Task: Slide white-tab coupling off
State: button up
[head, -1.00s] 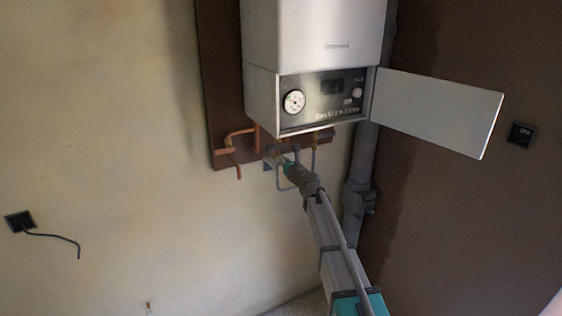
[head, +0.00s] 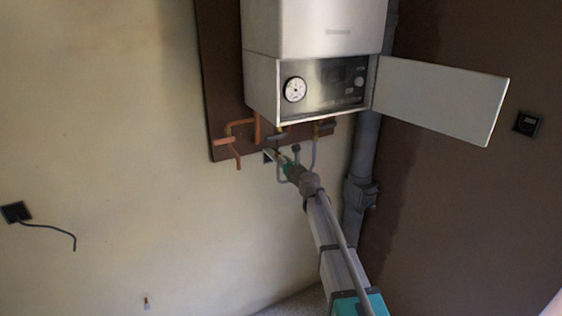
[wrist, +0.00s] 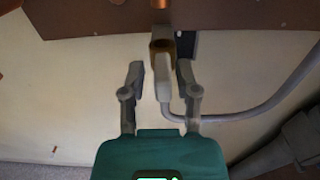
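My gripper (wrist: 163,72) is open in the wrist view, with one finger on each side. Between the fingers is a pale, white-grey tab (wrist: 163,80) below a short brass-brown fitting (wrist: 161,46), which I take to be the coupling. A gap shows between each finger and the tab; the right gap is smaller. A grey bent pipe (wrist: 250,114) curves from behind the tab to the right. In the head view my gripper (head: 281,160) is under the boiler among the pipes, and the coupling is too small to tell apart there.
The white boiler (head: 313,28) hangs above, its front flap (head: 440,100) open to the right. Copper pipes (head: 238,127) stand left of my gripper on a brown board (head: 219,80). A grey drainpipe (head: 366,150) runs down at right. The plaster wall (head: 110,120) at left is mostly clear.

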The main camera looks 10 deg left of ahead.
jog(key=shift+d+r, duration=0.1)
dwell(0.3)
jog(key=shift+v, duration=5.95)
jog(key=s+d+f+n+g+h, duration=0.1)
jog(key=s+d+f+n+g, duration=0.1)
jog(key=s+f+n+g, duration=0.55)
jog(key=s+d+f+n+g+h, duration=0.1)
jog(key=s+d+f+n+g, duration=0.3)
jog(key=s+n, duration=0.6)
jog(key=s+d+f+n+g+h, duration=0.1)
jog(key=s+d+f+n+h, duration=0.1)
jog(key=s+d+n, duration=0.2)
jog(key=s+d+f+n+g+h, duration=0.1)
jog(key=s+d+f+n+h, duration=0.1)
jog(key=s+d, duration=0.3)
jog(key=s+d+f+n+g+h, duration=0.1)
jog(key=s+d+f+n+h, duration=0.2)
jog(key=s+d+n+h, duration=0.1)
jog(key=shift+s+d+n+g, duration=0.25)
jog(key=shift+d+n, duration=0.25)
jog(key=shift+n, duration=0.35)
